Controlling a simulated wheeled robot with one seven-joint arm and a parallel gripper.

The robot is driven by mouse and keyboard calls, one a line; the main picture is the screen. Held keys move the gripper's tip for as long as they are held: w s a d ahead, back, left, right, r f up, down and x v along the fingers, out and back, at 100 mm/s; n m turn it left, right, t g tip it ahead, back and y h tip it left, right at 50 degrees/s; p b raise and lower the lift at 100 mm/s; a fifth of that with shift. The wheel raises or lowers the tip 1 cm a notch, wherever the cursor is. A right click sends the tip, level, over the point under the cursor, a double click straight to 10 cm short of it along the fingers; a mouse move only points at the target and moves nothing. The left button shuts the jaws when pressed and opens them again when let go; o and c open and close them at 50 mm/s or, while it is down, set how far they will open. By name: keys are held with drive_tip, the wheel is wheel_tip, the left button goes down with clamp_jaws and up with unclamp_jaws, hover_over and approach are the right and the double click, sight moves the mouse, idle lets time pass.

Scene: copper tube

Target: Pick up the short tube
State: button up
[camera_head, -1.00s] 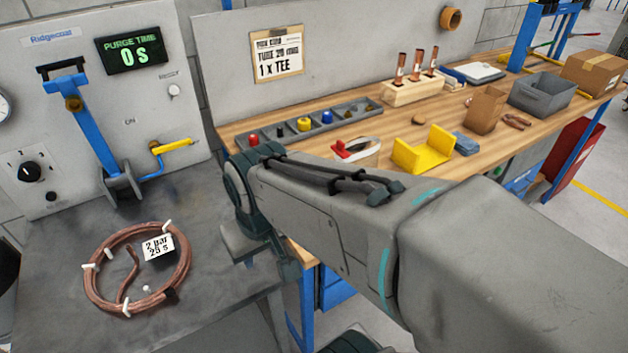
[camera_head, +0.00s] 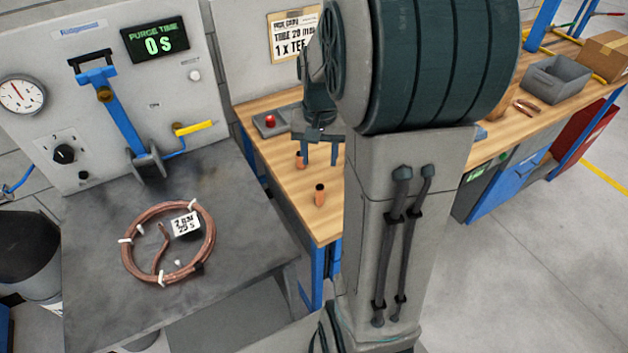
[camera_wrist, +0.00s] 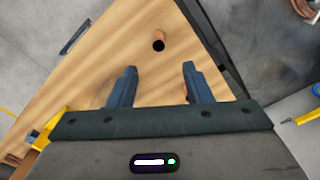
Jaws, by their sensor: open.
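Two copper tube pieces with dark tops stand upright on the wooden bench (camera_head: 280,180). The farther tube (camera_head: 300,160) looks shorter in the head view; the nearer tube (camera_head: 319,196) looks taller, but distance makes the comparison unsure. My gripper (camera_head: 320,161) points down over the bench, open, near the farther tube. In the wrist view, the open fingers (camera_wrist: 160,67) have nothing visible between their tips. One tube (camera_wrist: 159,42) stands just beyond the tips, roughly centred. A bit of copper (camera_wrist: 182,90) shows beside the right finger, mostly hidden by it.
A copper coil (camera_head: 128,258) with a label lies on the grey table at left. A panel with a blue lever (camera_head: 122,122) and yellow handle stands behind it. A parts tray (camera_head: 270,124) is near my gripper. My arm hides much of the bench; a grey bin (camera_head: 557,80) stands right.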

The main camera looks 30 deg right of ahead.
sight(320, 188)
wheel_tip(320, 188, down, 8)
drive_tip(key=shift+f+p, duration=0.15)
drive_tip(key=shift+p, duration=0.15)
drive_tip(key=shift+d+f+p, duration=0.15)
drive_tip(key=shift+f+p, duration=0.55)
drive_tip(key=shift+f, duration=1.85)
clamp_jaws()
